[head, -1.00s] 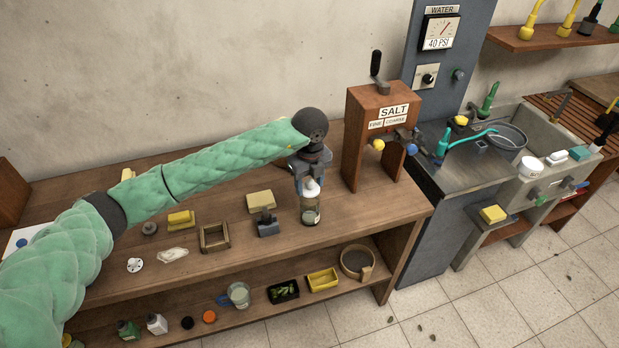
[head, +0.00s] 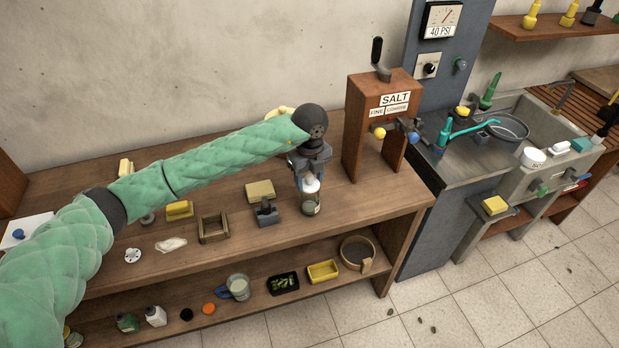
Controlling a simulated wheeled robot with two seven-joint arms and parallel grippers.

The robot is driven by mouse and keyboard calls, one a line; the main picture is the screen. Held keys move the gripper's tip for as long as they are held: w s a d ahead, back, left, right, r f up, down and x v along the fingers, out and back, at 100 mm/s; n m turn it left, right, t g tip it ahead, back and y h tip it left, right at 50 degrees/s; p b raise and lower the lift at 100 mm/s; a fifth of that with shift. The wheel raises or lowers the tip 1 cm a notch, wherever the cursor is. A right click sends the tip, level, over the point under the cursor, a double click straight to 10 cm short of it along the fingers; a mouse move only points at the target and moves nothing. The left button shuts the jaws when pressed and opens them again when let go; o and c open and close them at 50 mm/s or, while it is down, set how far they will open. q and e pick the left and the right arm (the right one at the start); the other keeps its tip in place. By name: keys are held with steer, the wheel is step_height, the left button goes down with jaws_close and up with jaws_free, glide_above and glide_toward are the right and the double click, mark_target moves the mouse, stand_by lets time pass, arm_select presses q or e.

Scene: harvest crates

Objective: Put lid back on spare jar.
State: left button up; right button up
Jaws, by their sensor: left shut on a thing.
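My left gripper (head: 309,173) points down over the workbench and is shut on a white lid (head: 311,184). A clear glass jar (head: 311,204) stands upright on the bench, directly under the lid. The lid is at the jar's mouth; I cannot tell whether it is fully seated. The fingers and wrist hide the lid's top. My right gripper is not in view.
A wooden salt dispenser (head: 382,91) stands close to the right. A grey-blue tool (head: 266,212), a sponge-like block (head: 260,190) and a wooden frame (head: 213,228) lie to the left. The lower shelf (head: 330,290) holds containers and an orange disc (head: 208,308).

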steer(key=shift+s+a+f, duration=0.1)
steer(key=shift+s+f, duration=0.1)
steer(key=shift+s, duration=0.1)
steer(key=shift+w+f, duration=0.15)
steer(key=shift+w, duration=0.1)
arm_select(q)
steer(key=shift+b, duration=0.3)
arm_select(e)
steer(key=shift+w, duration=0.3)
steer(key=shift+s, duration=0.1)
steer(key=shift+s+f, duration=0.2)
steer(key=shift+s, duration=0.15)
arm_select(q)
steer(key=shift+b, duration=0.35)
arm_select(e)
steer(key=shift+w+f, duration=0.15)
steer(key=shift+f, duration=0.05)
arm_select(q)
steer(key=shift+f+b, duration=0.15)
steer(key=shift+b, duration=0.6)
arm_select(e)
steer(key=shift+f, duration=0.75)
